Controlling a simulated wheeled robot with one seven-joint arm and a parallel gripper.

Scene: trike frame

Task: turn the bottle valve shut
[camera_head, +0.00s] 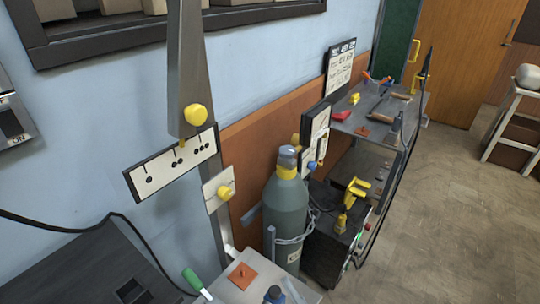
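A grey-green gas bottle (286,208) stands upright near the wall, right of the picture's middle, with a chain (296,238) around it. A yellow collar (287,172) circles its neck. Above the collar is a grey-blue cap or valve (288,153); its shape is too small to make out, and I cannot tell how far it is turned. A small blue knob (312,165) shows just right of the bottle's top. My gripper is not in view.
A small bench (222,290) stands in front of the bottle. A black machine (330,240) with a yellow tool (355,190) stands right of it. A workbench (362,122) lies behind. A yellow-knobbed post (188,75) rises left. Open floor (440,200) lies right.

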